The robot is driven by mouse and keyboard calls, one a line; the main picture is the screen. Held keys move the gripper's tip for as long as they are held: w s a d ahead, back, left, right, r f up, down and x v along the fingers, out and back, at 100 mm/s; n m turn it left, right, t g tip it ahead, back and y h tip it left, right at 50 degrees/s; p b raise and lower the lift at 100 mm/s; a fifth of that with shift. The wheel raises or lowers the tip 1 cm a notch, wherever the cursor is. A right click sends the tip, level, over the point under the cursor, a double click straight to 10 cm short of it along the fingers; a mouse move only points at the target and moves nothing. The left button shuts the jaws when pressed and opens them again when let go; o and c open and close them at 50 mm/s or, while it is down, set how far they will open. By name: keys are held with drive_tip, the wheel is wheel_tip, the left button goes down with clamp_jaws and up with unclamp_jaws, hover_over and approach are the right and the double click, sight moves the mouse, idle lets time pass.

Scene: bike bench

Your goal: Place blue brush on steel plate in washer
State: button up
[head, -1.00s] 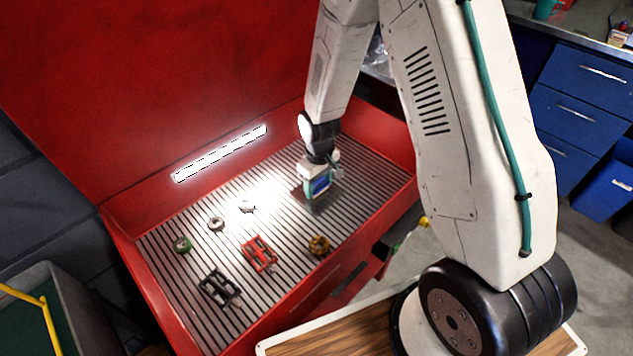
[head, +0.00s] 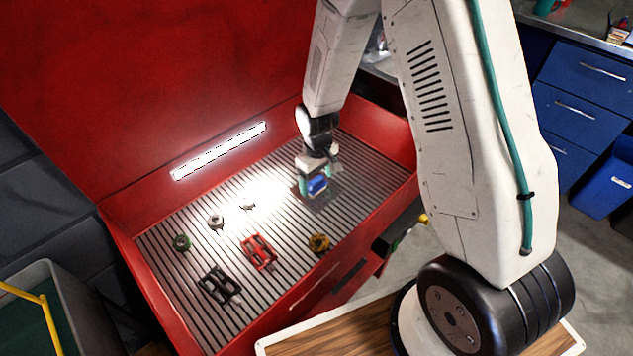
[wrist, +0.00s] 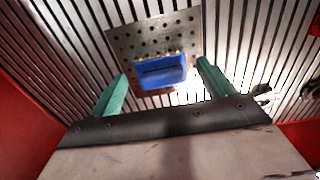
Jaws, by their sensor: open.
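The blue brush (wrist: 160,70) lies on the perforated steel plate (wrist: 182,27) in the wrist view, between and beyond my two green fingertips. In the head view the blue brush (head: 317,184) shows just below my gripper (head: 316,187), and the steel plate (head: 322,200) is partly hidden under it. My gripper (wrist: 160,84) is open, with a finger on each side of the brush and a visible gap to both. The washer (head: 150,290) is a red basin with a slatted grey floor, and the plate lies on those slats.
A red pedal (head: 259,252), a black pedal (head: 220,285), a brass-coloured part (head: 319,243), a green-ringed part (head: 182,242) and small metal parts (head: 215,221) lie on the slats to the left. Red basin walls stand around. The far right slats are clear.

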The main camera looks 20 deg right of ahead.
sight(317, 181)
wheel_tip(317, 181, up, 11)
drive_tip(key=s+d+r+m, duration=0.2)
drive_tip(key=s+r, duration=0.9)
drive_tip(key=r, duration=0.5)
drive_tip(key=s+r+m, duration=0.1)
drive_tip(key=s+r, duration=0.1)
drive_tip(key=s, duration=0.4)
drive_tip(key=s+r, duration=0.3)
drive_tip(key=s, duration=0.2)
drive_tip(key=s+d+r+m+t, duration=0.1)
drive_tip(key=s+r, duration=0.1)
drive_tip(key=s, duration=0.4)
drive_tip(key=shift+s+r+m, duration=0.25)
drive_tip(key=shift+s+m, duration=0.05)
drive_tip(key=shift+s, duration=0.05)
